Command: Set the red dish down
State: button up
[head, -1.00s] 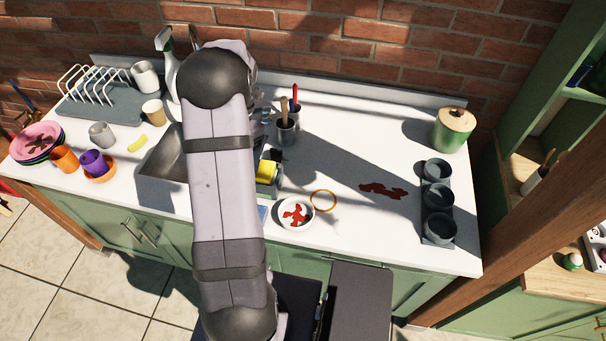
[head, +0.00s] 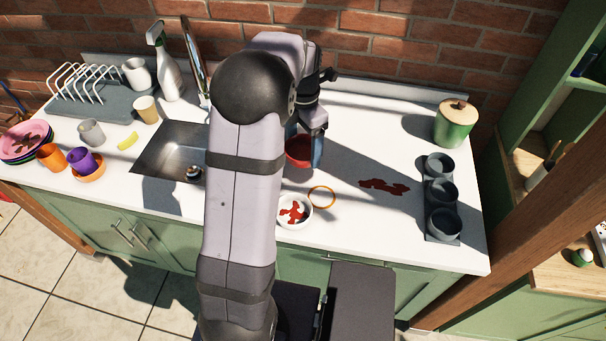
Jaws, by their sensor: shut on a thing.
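The red dish (head: 299,151) shows in the head view just right of my forearm, partly hidden behind my arm and gripper. My gripper (head: 317,152) is shut on the dish at its right side. The dish is over the counter's middle, behind the white bowl and the orange ring. I cannot tell whether its underside touches the counter.
A white bowl with red bits (head: 294,212) and an orange ring (head: 321,197) lie in front. A red stain (head: 384,187) is to the right, then dark cups (head: 441,193) and a green canister (head: 455,124). The sink (head: 178,152) is left. White counter (head: 375,140) behind the stain is clear.

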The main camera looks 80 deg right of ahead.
aim_at(303, 177)
jog(key=shift+f+p, duration=1.55)
jog(key=shift+f, duration=3.2)
jog(key=shift+f, duration=0.2)
jog(key=o, duration=1.1)
jog(key=shift+r, duration=0.1)
notch_tip(303, 177, up, 12)
jog(key=b, duration=0.4)
jog(key=shift+r, duration=0.15)
